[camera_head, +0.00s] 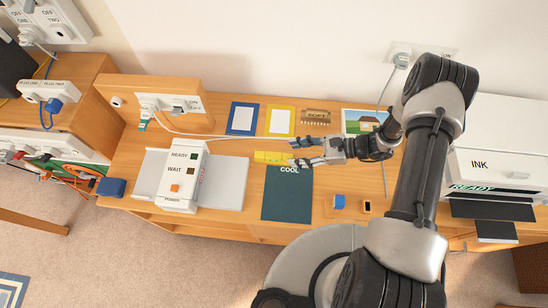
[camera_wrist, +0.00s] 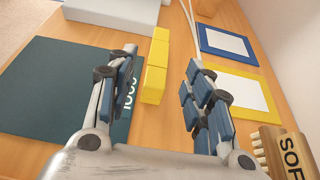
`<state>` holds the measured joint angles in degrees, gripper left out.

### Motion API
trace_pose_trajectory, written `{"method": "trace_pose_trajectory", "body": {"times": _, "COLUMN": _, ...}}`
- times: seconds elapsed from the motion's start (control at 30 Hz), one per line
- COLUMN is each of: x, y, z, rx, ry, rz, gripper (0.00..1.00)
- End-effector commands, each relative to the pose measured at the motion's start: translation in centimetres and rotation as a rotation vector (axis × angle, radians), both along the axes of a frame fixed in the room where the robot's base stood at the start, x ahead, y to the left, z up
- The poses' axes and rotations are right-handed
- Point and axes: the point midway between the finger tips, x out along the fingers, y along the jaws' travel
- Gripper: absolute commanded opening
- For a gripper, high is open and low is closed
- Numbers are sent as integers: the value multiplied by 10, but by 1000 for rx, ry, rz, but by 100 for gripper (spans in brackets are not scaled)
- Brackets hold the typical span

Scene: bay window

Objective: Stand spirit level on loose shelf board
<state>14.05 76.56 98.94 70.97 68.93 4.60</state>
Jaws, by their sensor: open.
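A yellow bar, which looks like the spirit level (camera_head: 272,157), lies on the wooden bench top at the upper edge of a dark teal mat marked COOL (camera_head: 287,195). In the wrist view the yellow bar (camera_wrist: 156,65) shows between and beyond my two fingers. My gripper (camera_head: 297,153) is open and empty, with its fingertips just right of the bar's right end. In the wrist view my gripper (camera_wrist: 162,60) has its fingers wide apart, one on each side of the bar's line. I cannot tell which thing is the loose shelf board.
A white READY/WAIT unit (camera_head: 183,176) stands on a grey plate at left. Blue (camera_head: 243,118) and yellow (camera_head: 280,120) framed cards and a SOFT brush (camera_head: 316,117) lie behind. A printer (camera_head: 492,165) stands far right.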

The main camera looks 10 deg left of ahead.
Motion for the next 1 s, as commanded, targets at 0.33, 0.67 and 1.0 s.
{"method": "trace_pose_trajectory", "body": {"times": 0.33, "x": -3, "y": 29, "z": -14, "rx": -1, "ry": 1, "rz": 2, "gripper": 47}}
{"method": "trace_pose_trajectory", "body": {"times": 0.67, "x": -6, "y": 65, "z": -31, "rx": -1, "ry": 0, "rz": 1, "gripper": 47}}
{"method": "trace_pose_trajectory", "body": {"times": 1.0, "x": -5, "y": 66, "z": -30, "rx": -1, "ry": 0, "rz": 0, "gripper": 39}}
